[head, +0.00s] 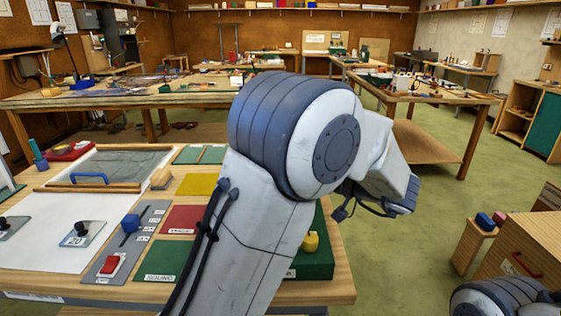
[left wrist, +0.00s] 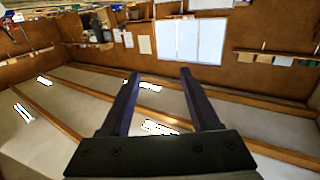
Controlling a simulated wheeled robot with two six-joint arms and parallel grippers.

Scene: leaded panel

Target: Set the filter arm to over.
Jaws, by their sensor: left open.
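No part in view is clearly marked as the filter arm. On the bench at the left, a grey plate (head: 112,262) carries a blue-knobbed slider (head: 130,223) beside a column of small labels, too small to read. The blue knob sits near the upper part of its slot. A red rocker switch (head: 111,265) is at the plate's lower end. A yellow knob (head: 310,243) sits on a green box (head: 312,266), partly hidden by my arm. My left gripper (left wrist: 158,88) is open and empty in the left wrist view, pointing at walls and ceiling, far from the bench. My right gripper is out of view.
My raised arm covers the bench's right part. A framed grey panel with a blue handle (head: 90,177) lies at the back left. Coloured squares, such as yellow (head: 197,184), lie mid-bench. A wooden cabinet (head: 520,250) stands right. Green floor (head: 400,260) is clear between.

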